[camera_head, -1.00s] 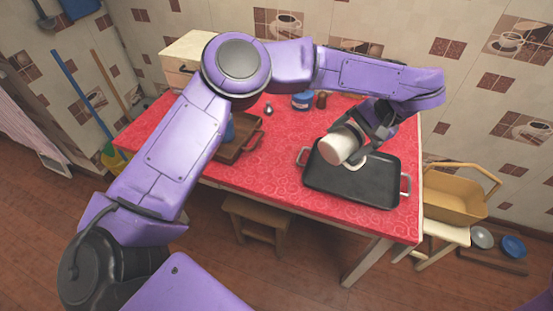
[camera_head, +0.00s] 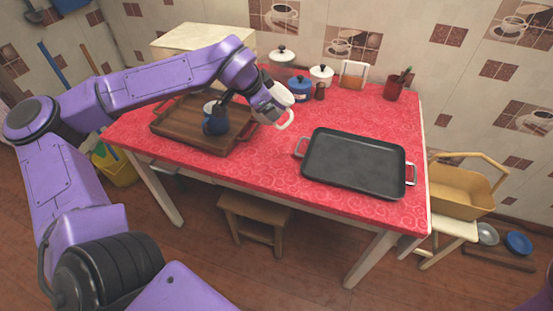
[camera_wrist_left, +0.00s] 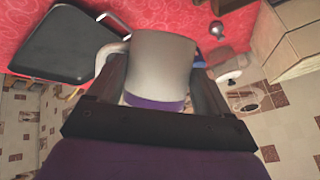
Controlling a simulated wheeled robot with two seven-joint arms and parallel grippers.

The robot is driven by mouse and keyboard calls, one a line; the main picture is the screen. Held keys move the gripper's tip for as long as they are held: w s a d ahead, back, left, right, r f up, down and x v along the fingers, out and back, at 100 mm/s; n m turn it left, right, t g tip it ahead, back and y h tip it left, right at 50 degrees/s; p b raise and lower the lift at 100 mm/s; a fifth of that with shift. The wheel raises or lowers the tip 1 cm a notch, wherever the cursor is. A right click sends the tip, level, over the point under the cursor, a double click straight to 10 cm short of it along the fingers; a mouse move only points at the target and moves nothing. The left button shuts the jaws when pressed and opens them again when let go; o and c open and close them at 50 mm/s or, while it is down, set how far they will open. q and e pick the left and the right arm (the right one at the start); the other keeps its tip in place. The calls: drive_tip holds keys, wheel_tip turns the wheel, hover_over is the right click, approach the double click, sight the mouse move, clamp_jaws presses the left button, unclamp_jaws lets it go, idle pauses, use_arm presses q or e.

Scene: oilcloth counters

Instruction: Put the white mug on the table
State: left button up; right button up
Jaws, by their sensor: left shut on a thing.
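The white mug (camera_head: 281,93) is held over the red table (camera_head: 262,163), between the wooden tray and the black tray. Its handle points down toward the front in the head view. My left gripper (camera_head: 268,103) is shut on the mug. In the left wrist view the mug (camera_wrist_left: 160,62) fills the space between the two dark fingers, with its handle at the left. The mug looks tilted, and I cannot tell how high it is above the cloth. My right gripper is out of view.
The black tray (camera_head: 352,160) lies empty at the right. A wooden tray (camera_head: 172,128) with a dark blue mug (camera_head: 215,120) is at the left. A blue pot (camera_head: 299,87), a white pot (camera_head: 321,76) and a red cup (camera_head: 393,91) stand behind. Red cloth is clear at front centre.

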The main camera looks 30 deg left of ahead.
use_arm(q)
drive_tip(key=s+a+f+t+h+b, duration=0.35)
drive_tip(key=s+a+h+b, duration=0.4)
drive_tip(key=s+a, duration=0.25)
drive_tip(key=shift+t, duration=0.45)
drive_tip(key=w+d+f, duration=0.3)
drive_tip(key=f, duration=0.1)
drive_tip(key=w+d+f, duration=0.3)
drive_tip(key=f, duration=0.1)
drive_tip(key=w+d+f, duration=0.3)
drive_tip(key=d+f, duration=0.1)
drive_tip(key=shift+w+b, duration=0.2)
drive_tip(key=shift+b, duration=0.15)
drive_tip(key=shift+f, duration=0.3)
